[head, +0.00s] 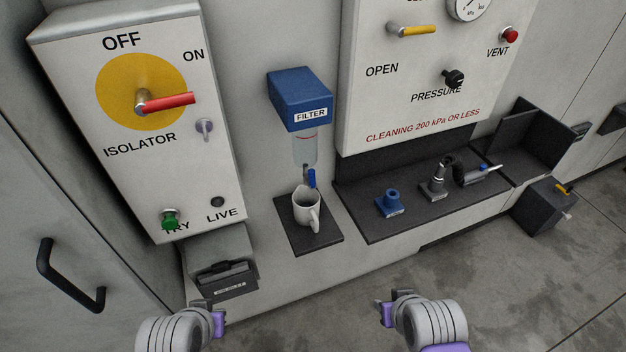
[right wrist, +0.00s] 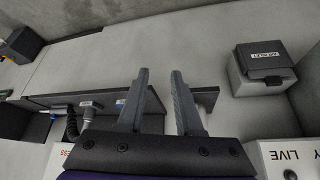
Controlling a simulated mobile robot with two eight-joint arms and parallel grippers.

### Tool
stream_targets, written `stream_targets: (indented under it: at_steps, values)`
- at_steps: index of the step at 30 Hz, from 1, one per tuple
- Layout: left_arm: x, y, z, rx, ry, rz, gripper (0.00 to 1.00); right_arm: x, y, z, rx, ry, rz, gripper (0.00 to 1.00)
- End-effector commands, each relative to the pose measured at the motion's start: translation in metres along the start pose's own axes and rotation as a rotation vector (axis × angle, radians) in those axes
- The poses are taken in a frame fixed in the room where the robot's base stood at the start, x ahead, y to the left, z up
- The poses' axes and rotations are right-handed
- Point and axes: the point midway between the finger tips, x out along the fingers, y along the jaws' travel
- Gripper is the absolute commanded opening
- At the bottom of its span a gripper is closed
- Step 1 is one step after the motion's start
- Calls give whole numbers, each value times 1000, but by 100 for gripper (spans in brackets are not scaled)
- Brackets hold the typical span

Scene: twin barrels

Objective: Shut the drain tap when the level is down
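The blue filter (head: 300,97) is on the wall, with a clear bowl (head: 305,149) under it that bears a red line near its top. I cannot make out the liquid level in the bowl. The drain tap's blue lever (head: 311,179) points downward below the bowl, just above a white mug (head: 306,206) on a small dark shelf (head: 325,240). My left gripper (head: 210,314) is low in front of the wall, apart from everything; its finger gap is unclear. My right gripper (head: 384,312) is also low and clear of the tap; the right wrist view shows its fingers (right wrist: 160,76) apart and empty.
An isolator box (head: 172,180) with a red handle is at left, above a grey lidded box (head: 222,262). A pressure panel (head: 365,105) is at right, above a dark shelf (head: 360,223) with small fittings. Free room lies between my grippers and the wall.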

Motion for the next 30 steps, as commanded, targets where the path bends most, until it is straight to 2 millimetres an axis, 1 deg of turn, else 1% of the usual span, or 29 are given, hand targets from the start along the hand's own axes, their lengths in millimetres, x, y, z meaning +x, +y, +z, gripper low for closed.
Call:
stream_targets:
  at_steps: [5, 6, 8, 9, 11, 13, 14, 17, 18, 19, 22, 23, 24, 26, 27, 30]
  values:
    - [0, 0, 0, 0, 0, 0, 0, 0, 0, 0, 0, 0, 0, 34]
    - [0, 0, 0, 0, 0, 0, 0, 0, 0, 0, 0, 0, 0, 36]
    - [0, 0, 0, 0, 0, 0, 0, 0, -1, 0, 7, 1, -4, 47]
    - [1, 0, 2, 0, -1, 0, 0, 1, -3, 0, 25, 2, -15, 52]
    - [3, 0, 5, 0, -5, 0, 0, 4, -10, -2, 84, 6, -50, 52]
    - [8, 0, 10, 0, -10, 0, 0, 9, -25, -6, 210, 11, -123, 52]
    - [10, 0, 14, 0, -13, 0, 0, 11, -33, -9, 285, 13, -166, 52]
    - [20, 0, 25, 0, -24, 0, 0, 16, -63, -26, 597, 8, -341, 52]
    - [24, 0, 30, 0, -28, 0, 0, 16, -74, -36, 738, -2, -418, 52]
    - [26, 0, 33, 0, -31, 0, 0, 16, -82, -44, 844, -11, -477, 52]
    - [35, 0, 43, 0, -38, 0, 0, 12, -101, -74, 1195, -65, -673, 52]
    - [38, 0, 46, 0, -40, 0, 0, 10, -104, -84, 1298, -87, -731, 52]
    - [41, 0, 49, 0, -43, 0, 0, 7, -107, -98, 1438, -121, -811, 52]
    - [46, 0, 54, 0, -46, 0, 0, 3, -108, -118, 1639, -182, -928, 52]
    - [49, 0, 56, 0, -48, 0, 0, 0, -108, -130, 1765, -229, -1004, 52]
    - [55, 0, 62, 0, -52, 0, 0, -6, -100, -158, 2036, -353, -1175, 52]
